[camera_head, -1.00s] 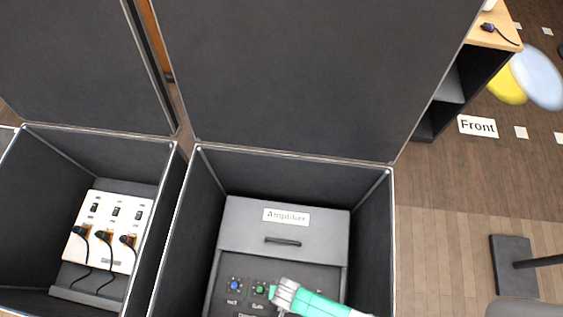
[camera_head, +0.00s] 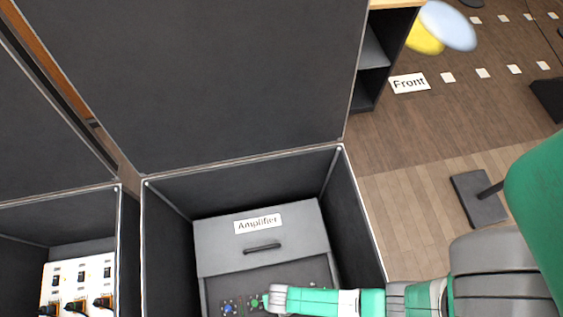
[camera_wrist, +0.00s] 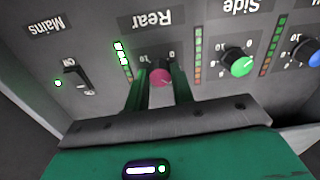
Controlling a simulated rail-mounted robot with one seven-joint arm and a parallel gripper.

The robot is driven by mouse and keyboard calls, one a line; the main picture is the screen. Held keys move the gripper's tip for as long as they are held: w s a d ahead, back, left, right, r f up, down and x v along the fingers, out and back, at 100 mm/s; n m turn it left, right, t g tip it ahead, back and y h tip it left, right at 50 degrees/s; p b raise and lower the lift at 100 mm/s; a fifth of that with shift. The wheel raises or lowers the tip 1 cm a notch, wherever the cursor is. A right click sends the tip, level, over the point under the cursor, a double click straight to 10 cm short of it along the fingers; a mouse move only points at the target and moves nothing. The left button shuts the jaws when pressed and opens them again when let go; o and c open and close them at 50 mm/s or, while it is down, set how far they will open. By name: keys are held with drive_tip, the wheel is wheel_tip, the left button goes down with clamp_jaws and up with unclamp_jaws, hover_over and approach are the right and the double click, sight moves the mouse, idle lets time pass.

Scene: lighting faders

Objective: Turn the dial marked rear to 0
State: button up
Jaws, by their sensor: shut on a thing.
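The rear dial (camera_wrist: 160,76) is a small pinkish-red knob under the upside-down label "Rear" in the wrist view. The numbers 10 and 0 stand to its left and right there; its pointer is too small to read. My gripper (camera_wrist: 161,82) has its two green fingers on either side of this dial and is shut on it. Beside the dial, a column of small lights (camera_wrist: 122,55) has several lit green. In the head view my gripper (camera_head: 268,300) reaches into the amplifier case (camera_head: 262,235) from the right, and it hides the rear dial.
The green side dial (camera_wrist: 241,66) and a blue dial (camera_wrist: 314,58) sit to the right in the wrist view. A mains switch (camera_wrist: 76,78) is at left. The case's walls and raised lid (camera_head: 240,80) surround the panel. A white switch panel (camera_head: 78,285) stands at left.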

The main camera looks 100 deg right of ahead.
drive_tip(key=n+p, duration=0.1)
drive_tip(key=n, duration=0.3)
drive_tip(key=shift+r, duration=0.1)
drive_tip(key=n+p, duration=0.1)
drive_tip(key=n, duration=0.3)
drive_tip(key=shift+n, duration=0.3)
drive_tip(key=n+p, duration=0.1)
drive_tip(key=n, duration=0.3)
drive_tip(key=shift+n, duration=2.5)
drive_tip(key=o, duration=1)
